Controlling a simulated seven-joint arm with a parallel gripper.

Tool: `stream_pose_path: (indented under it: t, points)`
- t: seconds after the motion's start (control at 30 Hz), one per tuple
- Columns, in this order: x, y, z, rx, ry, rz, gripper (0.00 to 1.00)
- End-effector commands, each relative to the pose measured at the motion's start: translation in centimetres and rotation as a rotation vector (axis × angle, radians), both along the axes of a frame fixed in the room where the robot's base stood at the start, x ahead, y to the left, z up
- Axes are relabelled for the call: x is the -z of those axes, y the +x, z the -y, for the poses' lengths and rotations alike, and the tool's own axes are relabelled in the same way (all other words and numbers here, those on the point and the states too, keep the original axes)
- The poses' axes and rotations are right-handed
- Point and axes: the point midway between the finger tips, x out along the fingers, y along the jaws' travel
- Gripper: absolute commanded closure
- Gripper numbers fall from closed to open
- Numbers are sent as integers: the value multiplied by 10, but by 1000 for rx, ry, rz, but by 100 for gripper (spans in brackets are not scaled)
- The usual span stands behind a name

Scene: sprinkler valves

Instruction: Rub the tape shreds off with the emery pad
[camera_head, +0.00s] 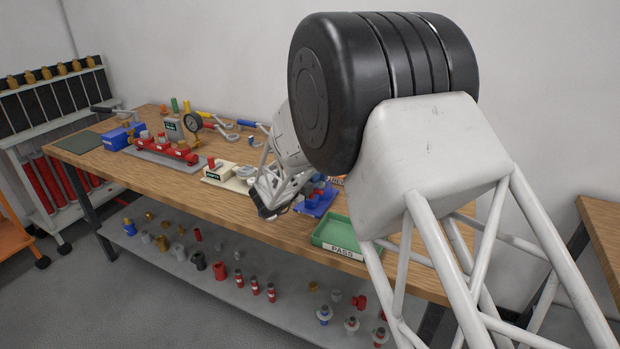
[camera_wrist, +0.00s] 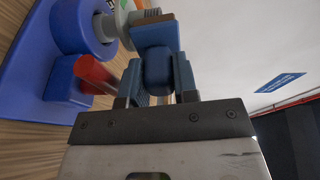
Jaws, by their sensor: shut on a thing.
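My gripper (camera_wrist: 157,92) is shut on the emery pad, a blue block (camera_wrist: 158,40) with a thin brown face (camera_wrist: 153,20), in the wrist view. The brown face lies at the threaded end of a grey-white fitting (camera_wrist: 125,20); I cannot tell whether they touch. The fitting sits sideways in a blue holder (camera_wrist: 22,75) on the bench. Tape shreds are too small to make out. In the head view my gripper (camera_head: 270,210) is low over the bench, just left of the blue holder (camera_head: 318,203), and the pad is hidden.
A red cylinder (camera_wrist: 95,72) stands in the blue holder close to the pad. A green PASS tray (camera_head: 338,233) is to the right on the bench. A cream labelled block (camera_head: 228,178) and a red manifold with a gauge (camera_head: 165,150) stand left. The lower shelf holds several fittings.

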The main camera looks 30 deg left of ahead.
Motion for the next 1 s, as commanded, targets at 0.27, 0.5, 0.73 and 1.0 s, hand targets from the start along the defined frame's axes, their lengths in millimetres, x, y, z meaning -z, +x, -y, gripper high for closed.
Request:
stream_pose_path:
  t: [0.27, 0.5, 0.73, 1.0]
  points:
    - [0, 1, 1, 2, 0, 0, 100]
    - [0, 1, -6, 2, 0, 0, 100]
    - [0, 0, -16, 1, 0, 0, 100]
    - [0, -1, -22, 1, 0, 0, 100]
